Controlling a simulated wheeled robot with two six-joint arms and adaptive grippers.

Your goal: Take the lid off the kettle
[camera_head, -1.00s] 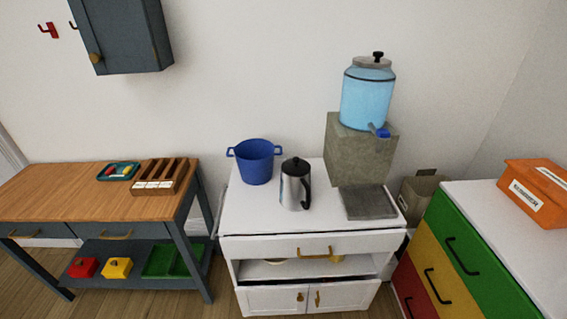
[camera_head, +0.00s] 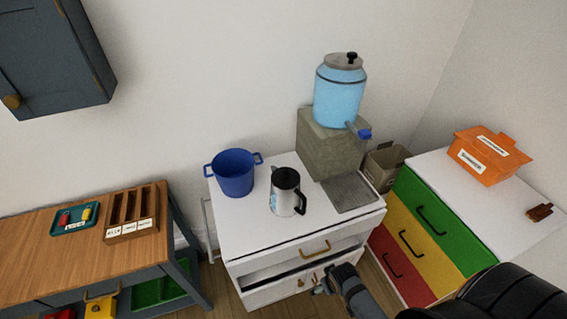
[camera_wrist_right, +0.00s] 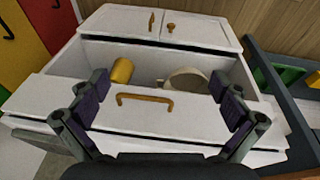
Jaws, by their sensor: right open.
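The kettle (camera_head: 284,201) is a silver pot with a black handle on its right side. It stands upright on the white cabinet top (camera_head: 314,220). Its black lid (camera_head: 286,178) is seated on top. My right gripper (camera_head: 322,284) is in front of the cabinet, below the level of its top and well apart from the kettle. In the right wrist view the gripper (camera_wrist_right: 157,84) is open and empty, its fingers wide on either side of the gold drawer handle (camera_wrist_right: 145,100). The kettle is not in that view. My left gripper is not in view.
A blue pot (camera_head: 235,174) stands left of the kettle. A blue water dispenser (camera_head: 339,98) on a stone block (camera_head: 330,147) stands behind right. The drawer front (camera_head: 301,251) lies near my right gripper. A yellow cup (camera_wrist_right: 122,70) lies on the shelf below.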

